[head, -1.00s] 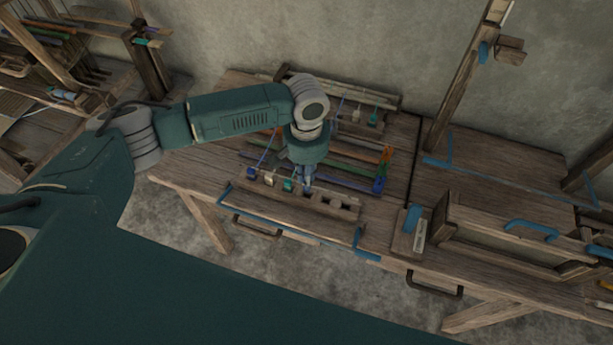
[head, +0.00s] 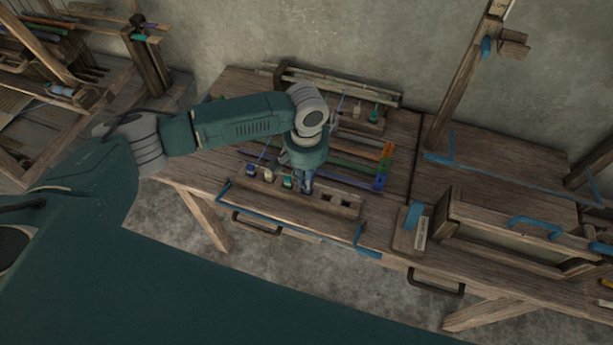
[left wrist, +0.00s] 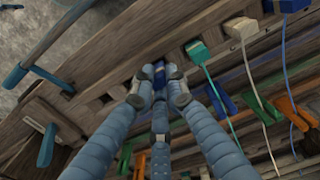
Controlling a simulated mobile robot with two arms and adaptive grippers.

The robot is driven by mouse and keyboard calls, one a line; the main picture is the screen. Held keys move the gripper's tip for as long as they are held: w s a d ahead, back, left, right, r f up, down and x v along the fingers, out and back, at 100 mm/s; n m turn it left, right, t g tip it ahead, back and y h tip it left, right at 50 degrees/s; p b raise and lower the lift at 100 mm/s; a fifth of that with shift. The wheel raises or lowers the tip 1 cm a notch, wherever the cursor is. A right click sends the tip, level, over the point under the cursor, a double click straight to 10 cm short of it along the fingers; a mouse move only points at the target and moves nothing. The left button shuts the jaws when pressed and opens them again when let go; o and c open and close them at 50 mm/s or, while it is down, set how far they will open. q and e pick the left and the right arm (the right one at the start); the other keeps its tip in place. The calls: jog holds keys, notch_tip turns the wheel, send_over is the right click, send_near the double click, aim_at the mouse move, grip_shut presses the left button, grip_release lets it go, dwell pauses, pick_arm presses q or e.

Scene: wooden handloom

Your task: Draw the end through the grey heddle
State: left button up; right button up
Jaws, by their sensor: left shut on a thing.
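My left gripper (head: 307,188) points down at the front wooden rack on the table. In the left wrist view its fingertips (left wrist: 158,88) are shut on a small dark blue block (left wrist: 154,73) at a slot of the rack. I cannot tell whether the block is still seated. Teal (left wrist: 197,51), white (left wrist: 240,27) and blue (left wrist: 288,4) tabs with threads sit along the rack beside it. Behind the rack lie coloured heddle bars, with orange (head: 386,152) and blue (head: 380,183) ends. I cannot single out the grey heddle; my gripper hides part of the bars. My right gripper is out of view.
The rack has empty slots (head: 327,198) to the right of the gripper. A wooden box frame (head: 500,232) stands at right. A rear rack (head: 340,88) holds more tabs.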

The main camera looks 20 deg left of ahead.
pick_arm(q)
jog(key=shift+f, duration=0.45)
jog(key=o, duration=0.8)
notch_tip(320, 180, up, 12)
jog(key=shift+r, duration=0.1)
